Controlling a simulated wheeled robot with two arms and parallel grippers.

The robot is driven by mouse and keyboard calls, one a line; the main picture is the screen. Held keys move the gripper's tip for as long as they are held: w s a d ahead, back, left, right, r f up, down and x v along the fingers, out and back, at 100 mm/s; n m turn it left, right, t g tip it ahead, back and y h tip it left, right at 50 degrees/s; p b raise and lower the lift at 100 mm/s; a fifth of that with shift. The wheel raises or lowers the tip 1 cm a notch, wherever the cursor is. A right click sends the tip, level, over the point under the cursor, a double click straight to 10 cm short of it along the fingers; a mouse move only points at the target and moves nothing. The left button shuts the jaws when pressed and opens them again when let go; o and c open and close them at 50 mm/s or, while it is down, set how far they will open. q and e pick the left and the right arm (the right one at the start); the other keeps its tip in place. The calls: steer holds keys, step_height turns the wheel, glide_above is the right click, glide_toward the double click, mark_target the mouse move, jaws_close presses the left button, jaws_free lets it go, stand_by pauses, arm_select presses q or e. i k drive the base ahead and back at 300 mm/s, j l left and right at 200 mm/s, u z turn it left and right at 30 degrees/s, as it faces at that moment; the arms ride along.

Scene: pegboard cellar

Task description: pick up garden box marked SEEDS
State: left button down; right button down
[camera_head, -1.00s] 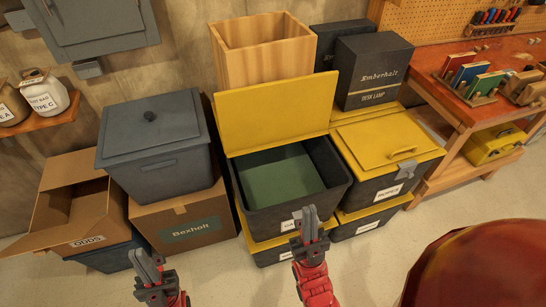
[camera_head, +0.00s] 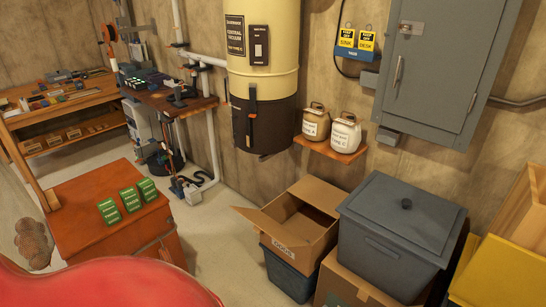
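I cannot read the word SEEDS on anything in view. A grey lidded box (camera_head: 392,230) stands at the right on a cardboard box; no marking on it is readable. An open cardboard box (camera_head: 303,221) with a small, unclear label sits left of it, on a dark bin (camera_head: 288,274). Three small green packets or boxes (camera_head: 131,199) with white lettering too small to read lie on an orange-topped cabinet at the left. Neither of my grippers shows in this view.
A yellow lid (camera_head: 495,272) and a wooden box (camera_head: 525,213) are cut off at the right edge. A workbench (camera_head: 165,100) is at the back left. Floor (camera_head: 220,232) is clear in the middle.

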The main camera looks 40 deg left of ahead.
mark_target(148, 191)
steer(key=u, duration=2.35)
steer(key=i+j, duration=0.2)
steer(key=i, duration=0.35)
steer(key=i+j, duration=0.2)
steer(key=i, duration=0.35)
